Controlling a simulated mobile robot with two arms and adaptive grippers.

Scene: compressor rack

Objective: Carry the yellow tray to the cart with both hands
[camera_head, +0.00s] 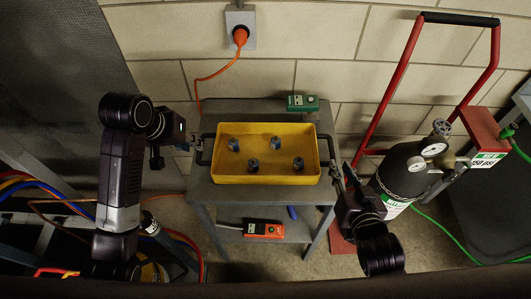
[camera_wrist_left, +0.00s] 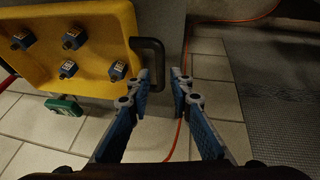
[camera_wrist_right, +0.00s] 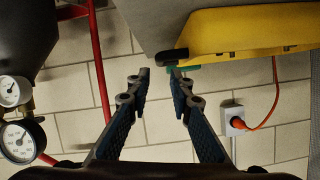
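My left gripper (camera_head: 188,144) is at the tray's left side, by the left handle (camera_head: 206,150). In the left wrist view my left gripper (camera_wrist_left: 161,75) is open, its fingertips just beside the black handle (camera_wrist_left: 150,62). My right gripper (camera_head: 341,178) is at the tray's right end. In the right wrist view my right gripper (camera_wrist_right: 158,72) is open, its fingertips just short of the dark handle (camera_wrist_right: 172,57).
A red hand truck (camera_head: 383,95) with a dark gas cylinder (camera_head: 402,170) and gauges stands close on the right. A green device (camera_head: 302,103) lies behind the tray. An orange device (camera_head: 263,230) is on the lower shelf. An orange cord runs from a wall socket (camera_head: 240,30).

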